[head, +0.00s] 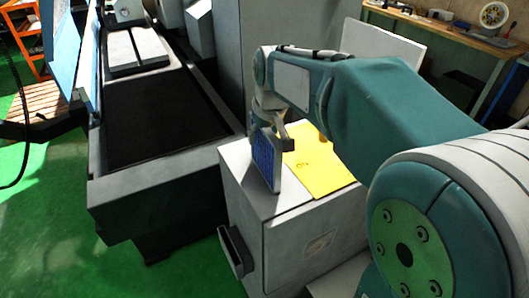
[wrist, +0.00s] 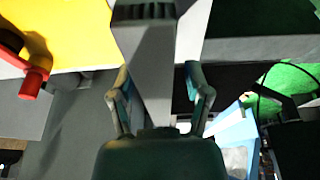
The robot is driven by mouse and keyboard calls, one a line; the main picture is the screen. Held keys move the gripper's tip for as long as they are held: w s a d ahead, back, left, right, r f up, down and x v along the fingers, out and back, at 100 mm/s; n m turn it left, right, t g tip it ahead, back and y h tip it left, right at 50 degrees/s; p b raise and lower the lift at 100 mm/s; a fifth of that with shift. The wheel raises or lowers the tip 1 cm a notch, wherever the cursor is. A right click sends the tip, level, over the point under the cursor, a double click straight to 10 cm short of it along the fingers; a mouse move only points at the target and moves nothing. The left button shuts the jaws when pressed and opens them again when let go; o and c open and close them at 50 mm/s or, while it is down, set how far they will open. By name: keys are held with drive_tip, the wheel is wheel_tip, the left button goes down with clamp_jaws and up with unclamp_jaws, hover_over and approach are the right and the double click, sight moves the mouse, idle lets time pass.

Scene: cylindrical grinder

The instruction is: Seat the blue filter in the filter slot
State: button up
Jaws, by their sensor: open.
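The blue filter (head: 266,160) stands upright on the left part of the pale cabinet top in the head view. It is a thin panel with a blue face and a light frame. My gripper (head: 276,128) is at the filter's upper part, partly hidden by my wrist. In the wrist view my gripper (wrist: 157,88) is open, with one finger on each side of a grey upright piece (wrist: 150,62), which appears to be the filter's edge. Contact with the fingers is unclear. I cannot make out the filter slot; the filter's lower edge is not clear enough to tell whether it sits in one.
A yellow sheet (head: 318,176) lies on the cabinet top (head: 290,201) to the right of the filter. A red knob-like part (wrist: 33,82) shows in the wrist view. A dark handle (head: 236,252) sticks out from the cabinet front. The grinder bed (head: 150,118) is to the left.

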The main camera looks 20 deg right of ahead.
drive_tip(key=shift+f, duration=0.25)
idle(0.4)
clamp_jaws()
